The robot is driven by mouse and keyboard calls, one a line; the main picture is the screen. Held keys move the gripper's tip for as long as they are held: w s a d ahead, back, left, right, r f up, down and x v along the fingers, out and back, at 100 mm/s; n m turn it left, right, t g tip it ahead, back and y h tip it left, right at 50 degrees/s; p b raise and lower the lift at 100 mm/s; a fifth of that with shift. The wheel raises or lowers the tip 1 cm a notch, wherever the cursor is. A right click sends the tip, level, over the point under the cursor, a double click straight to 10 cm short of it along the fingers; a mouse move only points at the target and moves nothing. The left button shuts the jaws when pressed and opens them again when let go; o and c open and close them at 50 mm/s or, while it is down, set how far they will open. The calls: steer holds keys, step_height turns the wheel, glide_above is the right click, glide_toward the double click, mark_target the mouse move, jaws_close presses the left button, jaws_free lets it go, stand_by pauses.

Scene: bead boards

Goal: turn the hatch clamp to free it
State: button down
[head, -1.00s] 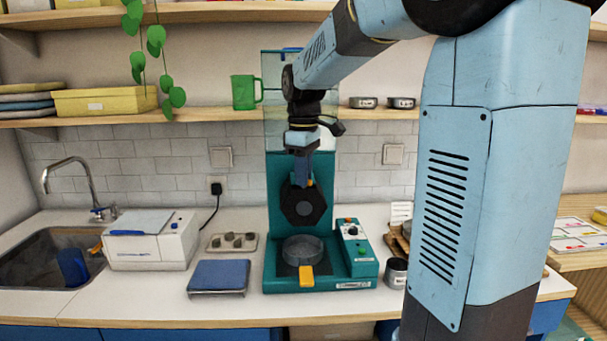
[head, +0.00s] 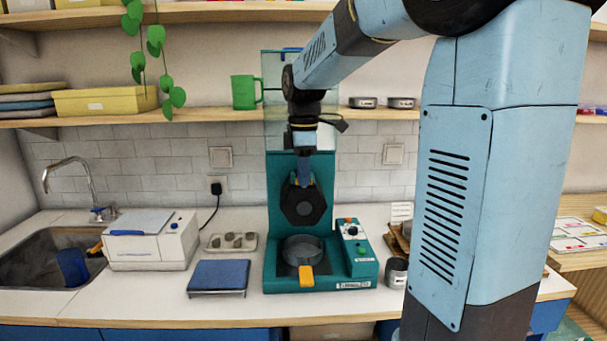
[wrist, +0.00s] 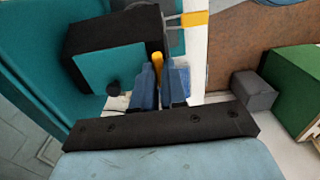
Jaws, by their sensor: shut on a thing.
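The teal machine (head: 281,205) stands on the counter, with a dark hexagonal part (head: 303,203) on its front and a round grey dish below that. My gripper (head: 303,180) reaches down to the top of the hexagonal part. In the wrist view my two blue fingers (wrist: 162,88) are closed on a narrow yellow piece (wrist: 157,63), which looks like the clamp's handle. Most of it is hidden between the fingers. Whether the clamp is free cannot be told. An orange tab (head: 306,275) sits at the machine's front.
A control panel (head: 357,247) is on the machine's right side. A blue-topped scale (head: 218,276), a tray of small pieces (head: 231,242) and a white device (head: 150,242) stand to the left. A grey cup (head: 397,270) is close on the right. A shelf runs above.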

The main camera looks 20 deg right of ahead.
steer(key=c, duration=1.2)
jaws_free()
step_height(320, 180, up, 14)
steer(key=shift+f, duration=0.15)
steer(key=s+f+m+t, duration=0.2)
steer(key=s+f+m, duration=0.3)
steer(key=s, duration=0.2)
steer(key=s+f+m+t, duration=0.1)
steer(key=s+f+m, duration=0.4)
steer(key=s, duration=0.3)
steer(key=s+f+m+t, duration=0.2)
steer(key=s+f+m, duration=0.3)
steer(key=s, duration=0.3)
steer(key=shift+d+f+t, duration=0.1)
steer(key=shift+d+t, duration=0.2)
